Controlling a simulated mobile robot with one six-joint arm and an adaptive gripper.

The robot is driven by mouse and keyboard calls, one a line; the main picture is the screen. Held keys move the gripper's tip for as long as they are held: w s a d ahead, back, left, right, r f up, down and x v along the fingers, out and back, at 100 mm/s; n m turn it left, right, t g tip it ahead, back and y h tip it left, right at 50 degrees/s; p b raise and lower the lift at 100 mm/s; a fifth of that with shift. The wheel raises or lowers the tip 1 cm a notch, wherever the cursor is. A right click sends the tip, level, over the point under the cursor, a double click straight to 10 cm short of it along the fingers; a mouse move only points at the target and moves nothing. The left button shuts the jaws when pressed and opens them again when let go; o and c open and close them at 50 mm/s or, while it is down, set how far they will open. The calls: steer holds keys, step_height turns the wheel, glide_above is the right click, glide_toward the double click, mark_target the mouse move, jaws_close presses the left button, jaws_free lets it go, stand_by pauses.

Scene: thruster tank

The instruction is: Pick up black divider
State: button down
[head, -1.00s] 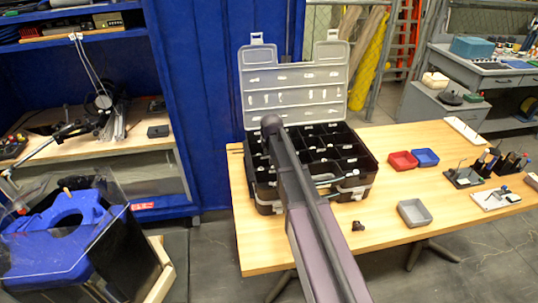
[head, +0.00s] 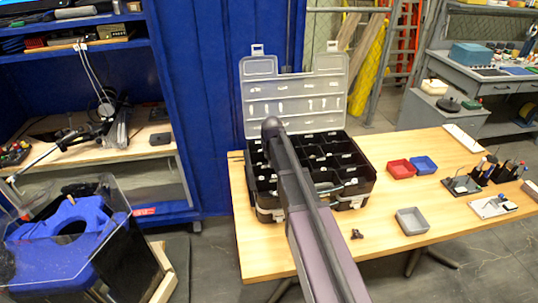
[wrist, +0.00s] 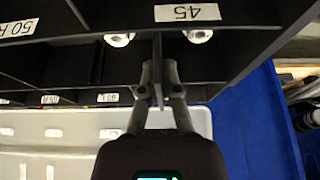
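A black divider (wrist: 158,75) stands as a thin upright wall between compartments of the black organizer box (wrist: 90,60), which shows whole in the head view (head: 354,190). My gripper (wrist: 159,68) reaches into the box in the wrist view, with its two grey fingers close together on either side of this divider. I cannot tell whether the fingers press on it or leave a small gap. In the head view my arm hides the fingertips and part of the compartments.
The clear lid (head: 290,98) stands open behind the box. On the wooden table (head: 330,250) are a red bin (head: 401,169), a blue bin (head: 425,164), a grey bin (head: 412,221) and a small dark part (head: 357,234). Tool holders stand at the right. White labels and pale round pieces show in the compartments.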

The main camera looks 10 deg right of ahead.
steer(key=shift+r+p, duration=3.05)
steer(key=shift+r, duration=0.4)
steer(key=shift+a, duration=0.1)
